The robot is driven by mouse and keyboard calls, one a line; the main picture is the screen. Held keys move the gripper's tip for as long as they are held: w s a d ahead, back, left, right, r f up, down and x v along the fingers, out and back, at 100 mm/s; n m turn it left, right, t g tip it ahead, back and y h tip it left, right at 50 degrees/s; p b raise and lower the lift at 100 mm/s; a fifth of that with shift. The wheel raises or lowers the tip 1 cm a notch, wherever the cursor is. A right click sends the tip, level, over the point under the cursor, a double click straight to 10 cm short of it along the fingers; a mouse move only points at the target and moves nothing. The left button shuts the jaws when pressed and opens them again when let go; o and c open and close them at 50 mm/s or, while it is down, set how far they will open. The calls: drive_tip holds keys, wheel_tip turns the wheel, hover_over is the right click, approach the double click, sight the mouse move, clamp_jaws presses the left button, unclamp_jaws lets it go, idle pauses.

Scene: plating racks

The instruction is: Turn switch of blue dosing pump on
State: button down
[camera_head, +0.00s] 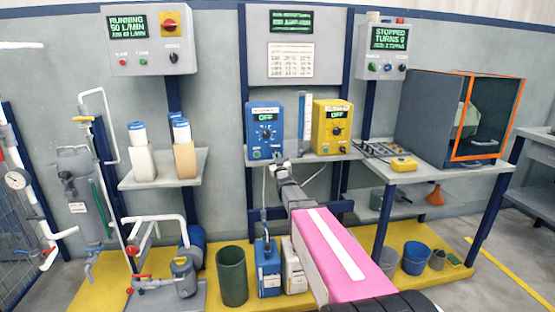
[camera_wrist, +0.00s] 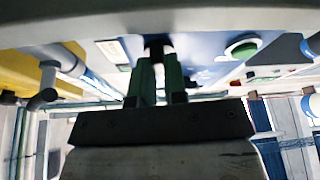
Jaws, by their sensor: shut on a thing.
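The blue dosing pump (camera_head: 264,117) stands on the middle shelf, and its small display reads OFF. A black dial (camera_head: 265,133) sits on its front, with a green button (camera_head: 257,155) at the lower left. My gripper (camera_head: 279,161) reaches up to the lower right of the pump's front. In the wrist view, the blue front (camera_wrist: 205,45) lies close, with the green button (camera_wrist: 243,48) to the right. My gripper (camera_wrist: 159,62) is shut on a small black switch (camera_wrist: 157,41) at the pump's front. The fingers partly hide the switch, so I cannot tell its position.
A yellow dosing pump (camera_head: 333,118) stands right of the blue one, with a white cylinder (camera_head: 305,122) between them. The shelf (camera_head: 307,157) runs beneath. Blue and white canisters (camera_head: 268,270) stand below. A right-hand table (camera_head: 440,178) carries a grey cabinet (camera_head: 428,115).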

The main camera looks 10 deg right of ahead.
drive_tip(key=m+h, duration=0.2)
drive_tip(key=m, duration=0.2)
drive_tip(key=m+g+h, duration=0.1)
drive_tip(key=m+h, duration=0.1)
drive_tip(key=m, duration=0.2)
drive_tip(key=m+h, duration=0.2)
drive_tip(key=m, duration=0.2)
drive_tip(key=shift+a+m, duration=0.3)
drive_tip(key=shift+m+h, duration=0.3)
drive_tip(key=shift+h, duration=0.1)
drive_tip(key=c, duration=1.2)
unclamp_jaws()
drive_tip(key=shift+o, duration=0.2)
drive_tip(key=v, duration=1.1)
drive_tip(key=shift+r, duration=0.25)
